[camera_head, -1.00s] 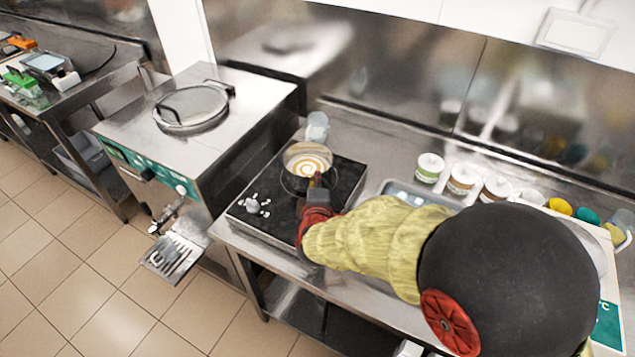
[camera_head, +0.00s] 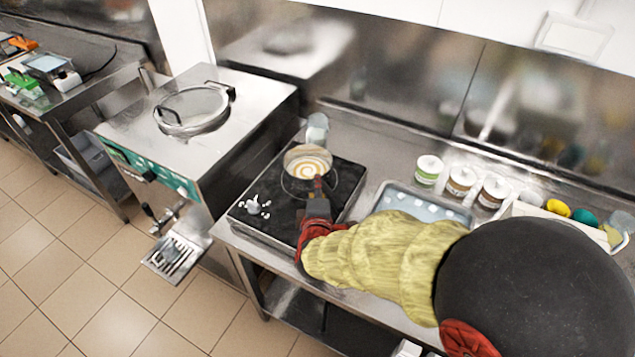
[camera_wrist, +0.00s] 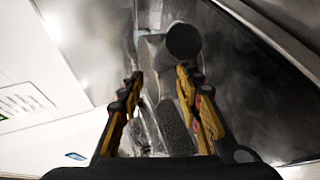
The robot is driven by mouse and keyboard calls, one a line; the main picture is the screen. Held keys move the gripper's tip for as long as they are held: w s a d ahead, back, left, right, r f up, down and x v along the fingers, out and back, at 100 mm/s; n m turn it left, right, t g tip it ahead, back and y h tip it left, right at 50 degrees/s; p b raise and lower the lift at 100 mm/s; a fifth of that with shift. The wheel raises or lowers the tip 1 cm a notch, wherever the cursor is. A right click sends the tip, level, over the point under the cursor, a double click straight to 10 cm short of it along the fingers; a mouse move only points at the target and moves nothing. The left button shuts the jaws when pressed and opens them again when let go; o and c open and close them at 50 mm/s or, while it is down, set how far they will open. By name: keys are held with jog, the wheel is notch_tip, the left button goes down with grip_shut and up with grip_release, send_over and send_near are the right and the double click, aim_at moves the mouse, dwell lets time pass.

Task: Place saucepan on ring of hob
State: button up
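The saucepan (camera_head: 307,157), with a pale swirl inside, is upright at the rear of the black hob (camera_head: 285,222). Its reddish-brown handle (camera_head: 318,184) points toward my gripper. A thin ring (camera_head: 290,192) shows around and in front of the pan's base; I cannot tell whether the pan rests on the hob. My gripper (camera_head: 317,207) is over the hob at the handle's near end. In the wrist view my gripper's yellow fingers (camera_wrist: 163,98) stand apart, with no clear grip on anything. A dark round end (camera_wrist: 183,40) shows beyond them, and blurred grey shapes lie between.
A clear jar (camera_head: 317,129) stands behind the saucepan. Small white pieces (camera_head: 256,204) are at the hob's front left. A tray (camera_head: 377,207), lidded tubs (camera_head: 461,181) and coloured items are to the right. The batch freezer (camera_head: 215,150) stands to the left.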

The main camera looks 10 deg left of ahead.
jog(key=p+v, duration=0.2)
jog(key=v, duration=0.6)
jog(key=shift+s, duration=0.2)
jog(key=s+d+r+m+g+y, duration=0.2)
jog(key=d+r+m+g, duration=0.2)
jog(key=d+r+m, duration=0.6)
jog(key=s+d+r+m+g+h, duration=0.2)
jog(key=s+d+m, duration=0.2)
jog(key=s+d, duration=0.4)
jog(key=s+d+r+m+g+h, duration=0.1)
jog(key=s+d+m+g+h, duration=0.1)
jog(key=s+d+m, duration=0.3)
jog(key=s+d, duration=0.3)
jog(key=d, duration=0.1)
jog(key=shift+s+r, duration=0.35)
jog(key=shift+s, duration=0.05)
jog(key=shift+a, duration=0.1)
